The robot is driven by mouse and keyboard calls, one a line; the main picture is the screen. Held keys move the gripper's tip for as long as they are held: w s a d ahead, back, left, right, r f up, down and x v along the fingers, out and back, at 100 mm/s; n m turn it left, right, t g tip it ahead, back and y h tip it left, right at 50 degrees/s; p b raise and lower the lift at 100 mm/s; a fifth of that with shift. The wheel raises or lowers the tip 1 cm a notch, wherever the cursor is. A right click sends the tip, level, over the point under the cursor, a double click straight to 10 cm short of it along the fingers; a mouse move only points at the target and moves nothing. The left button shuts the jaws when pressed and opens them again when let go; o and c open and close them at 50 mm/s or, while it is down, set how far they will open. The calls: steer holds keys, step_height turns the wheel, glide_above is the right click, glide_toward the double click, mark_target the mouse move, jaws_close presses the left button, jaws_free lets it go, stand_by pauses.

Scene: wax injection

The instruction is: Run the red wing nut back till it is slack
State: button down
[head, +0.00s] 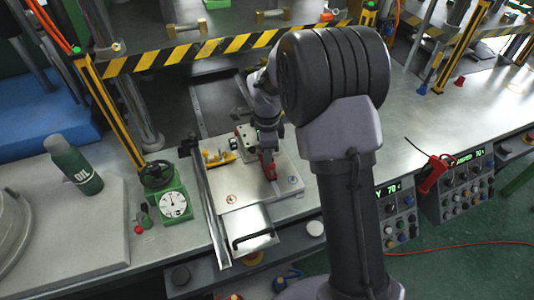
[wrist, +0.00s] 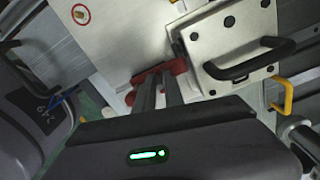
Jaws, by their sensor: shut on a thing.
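The red wing nut (head: 268,166) sits on the pale fixture plate (head: 285,192) in the middle of the bench, partly hidden under my gripper (head: 268,150). In the wrist view the wing nut (wrist: 178,66) shows red on both sides of the two narrow fingers of my gripper (wrist: 159,82). The fingers are close together and shut on it. Its thread and how tight it sits cannot be seen. Right beside it is a metal block (wrist: 212,78) with a black handle (wrist: 262,62).
A yellow handle (head: 218,158) lies left of the wing nut, near a long metal rail (head: 205,200). A green gauge unit (head: 174,205) and an oil bottle (head: 75,165) stand farther left. A striped barrier (head: 220,47) crosses behind. Bench at right (head: 440,105) is mostly clear.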

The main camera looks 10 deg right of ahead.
steer(key=n+p, duration=0.1)
steer(key=n, duration=0.3)
steer(key=shift+r+n+p, duration=0.1)
steer(key=shift+n+p, duration=0.2)
steer(key=n+p, duration=0.1)
steer(key=n, duration=0.2)
steer(key=shift+n, duration=0.3)
steer(key=n+p, duration=0.3)
steer(key=n, duration=0.4)
steer(key=n+p, duration=0.1)
steer(key=n, duration=0.3)
steer(key=n+p, duration=0.1)
steer(key=n, duration=0.3)
steer(key=shift+p, duration=0.4)
steer(key=n+p, duration=0.1)
steer(key=n, duration=0.3)
steer(key=shift+n+p, duration=0.55)
steer(key=shift+n, duration=1.25)
